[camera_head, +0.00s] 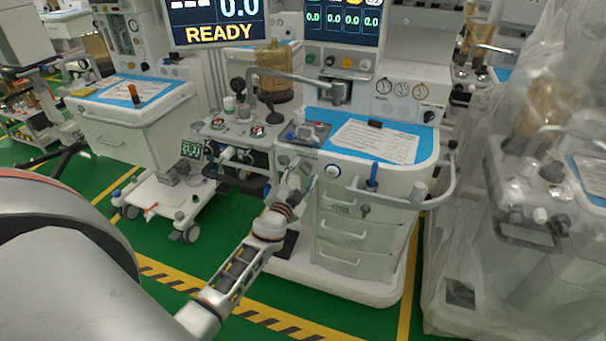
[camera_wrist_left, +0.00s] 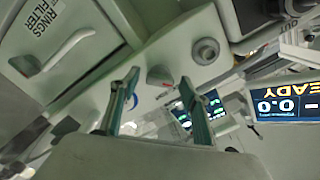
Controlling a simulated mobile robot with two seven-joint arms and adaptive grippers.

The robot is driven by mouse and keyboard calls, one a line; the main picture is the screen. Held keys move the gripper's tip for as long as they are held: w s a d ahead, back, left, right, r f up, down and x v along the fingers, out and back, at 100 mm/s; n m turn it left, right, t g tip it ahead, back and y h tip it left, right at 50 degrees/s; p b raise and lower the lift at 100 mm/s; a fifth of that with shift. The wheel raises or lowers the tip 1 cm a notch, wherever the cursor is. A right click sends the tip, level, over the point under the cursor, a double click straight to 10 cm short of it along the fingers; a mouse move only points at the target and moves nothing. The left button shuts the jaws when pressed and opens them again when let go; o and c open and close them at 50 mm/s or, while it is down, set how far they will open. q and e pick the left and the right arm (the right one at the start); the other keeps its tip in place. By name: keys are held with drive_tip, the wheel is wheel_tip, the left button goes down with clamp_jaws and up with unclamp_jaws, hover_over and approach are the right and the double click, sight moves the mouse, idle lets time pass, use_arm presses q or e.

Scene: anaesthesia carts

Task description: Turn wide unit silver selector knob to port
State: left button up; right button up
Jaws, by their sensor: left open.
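The wide unit (camera_head: 345,215) is the white cart with a blue worktop in the middle of the head view. My left gripper (camera_head: 304,172) is at the left end of its front panel. In the left wrist view, its two teal fingers are apart, with the space between the fingertips (camera_wrist_left: 158,79) empty or just short of the panel. A small grey knob (camera_wrist_left: 159,74), which looks like the silver selector knob, shows between the fingertips, with a red mark beside it. I cannot tell whether the fingers touch it. In the head view my gripper seems to hide this knob. My right gripper is not in view.
A round dial (camera_head: 333,171) sits on the panel right of my gripper; a round grey knob (camera_wrist_left: 205,51) shows in the wrist view. A blue-handled item (camera_head: 373,176) stands by the front rail. A plastic-covered cart (camera_head: 480,220) is at right. Green floor is clear in front.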

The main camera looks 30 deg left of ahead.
use_arm(q)
drive_tip(key=c, duration=1.1)
drive_tip(key=shift+m, duration=0.3)
drive_tip(key=m, duration=0.9)
drive_tip(key=shift+b, duration=0.4)
drive_tip(key=m, duration=0.5)
drive_tip(key=shift+m+p, duration=0.35)
drive_tip(key=shift+m, duration=1.35)
